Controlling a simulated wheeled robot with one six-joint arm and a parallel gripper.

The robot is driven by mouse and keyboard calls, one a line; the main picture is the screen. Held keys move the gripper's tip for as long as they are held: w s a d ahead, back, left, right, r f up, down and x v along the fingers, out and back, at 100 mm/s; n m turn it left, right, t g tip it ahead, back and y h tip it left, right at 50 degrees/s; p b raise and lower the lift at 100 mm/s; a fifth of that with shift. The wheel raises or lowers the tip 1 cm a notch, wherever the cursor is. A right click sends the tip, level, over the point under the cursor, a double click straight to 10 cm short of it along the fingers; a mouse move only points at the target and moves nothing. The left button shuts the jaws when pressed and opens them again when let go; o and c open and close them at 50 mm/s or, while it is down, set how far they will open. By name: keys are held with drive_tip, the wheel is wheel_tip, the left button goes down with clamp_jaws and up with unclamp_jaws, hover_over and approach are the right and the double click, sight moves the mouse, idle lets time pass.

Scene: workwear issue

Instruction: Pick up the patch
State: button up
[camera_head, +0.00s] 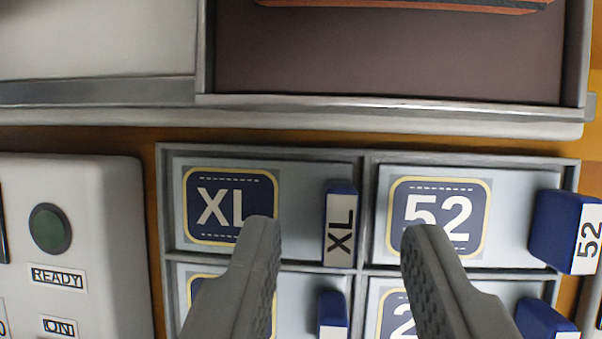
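Several navy patches with yellow borders lie flat in a grey divided tray (365,215). The XL patch (206,237) is in the upper left compartment, and the 52 patch (466,190) is in the upper right one. A lower left patch (196,288) and a lower right patch (395,300), with a "2" showing, are partly hidden by my fingers. My gripper (339,235) is open, its fingers apart over the tray.
Blue label blocks marked XL (341,228) and 52 (567,231) stand at the compartments' right sides. A white device (100,200) with READY and ON labels stands left. A dark-floored bin (390,60) behind a grey rail holds an orange-edged item.

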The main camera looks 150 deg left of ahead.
drive_tip(key=shift+x, duration=0.85)
drive_tip(key=shift+r, duration=0.1)
clamp_jaws()
